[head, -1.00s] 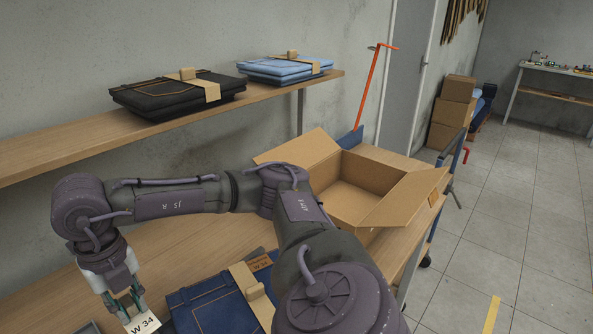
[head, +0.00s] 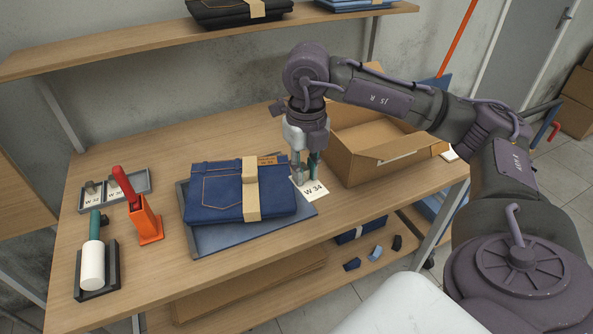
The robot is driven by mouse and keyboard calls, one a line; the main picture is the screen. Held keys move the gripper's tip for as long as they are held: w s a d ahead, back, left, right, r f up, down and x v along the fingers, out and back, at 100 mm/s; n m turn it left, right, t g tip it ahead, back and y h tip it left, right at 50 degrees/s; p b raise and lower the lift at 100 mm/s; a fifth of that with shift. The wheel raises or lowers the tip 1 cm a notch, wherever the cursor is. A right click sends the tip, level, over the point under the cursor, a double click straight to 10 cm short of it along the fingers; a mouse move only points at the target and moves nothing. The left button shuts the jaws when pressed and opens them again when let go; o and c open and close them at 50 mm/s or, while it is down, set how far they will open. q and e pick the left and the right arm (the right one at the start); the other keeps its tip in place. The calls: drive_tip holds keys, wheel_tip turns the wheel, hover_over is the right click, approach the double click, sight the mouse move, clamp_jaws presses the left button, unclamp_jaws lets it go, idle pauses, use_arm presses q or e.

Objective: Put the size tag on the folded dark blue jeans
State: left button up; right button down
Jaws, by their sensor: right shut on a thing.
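The folded dark blue jeans (head: 214,192) lie flat on a grey-blue tray (head: 240,236) in the middle of the table. My right gripper (head: 305,172) points down just right of the jeans. It is shut on the white size tag (head: 314,190), which reads "W 34". The tag is close to the tray's right edge; whether it touches anything is unclear. My left gripper is not in view.
An open cardboard box (head: 375,150) stands right of the gripper. At the left are a tray with small tags (head: 112,192), an orange holder with a red-handled tool (head: 146,222) and a white roller (head: 93,265) in a dark holder. A shelf (head: 150,55) runs behind.

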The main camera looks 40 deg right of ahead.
drive_tip(key=p, duration=0.3)
hover_over(274, 187)
drive_tip(key=f, duration=0.6)
drive_tip(key=shift+s, duration=0.35)
drive_tip(key=shift+w+f, duration=0.2)
drive_tip(key=shift+f, duration=0.05)
drive_tip(key=shift+w+f, duration=0.1)
drive_tip(key=shift+f, duration=0.2)
wheel_tip(274, 187, down, 3)
drive_tip(key=shift+f+p, duration=0.1)
drive_tip(key=shift+p, duration=0.4)
drive_tip(key=shift+f, duration=0.2)
drive_tip(key=shift+f, duration=0.2)
drive_tip(key=c, duration=1)
unclamp_jaws()
drive_tip(key=shift+r, duration=0.1)
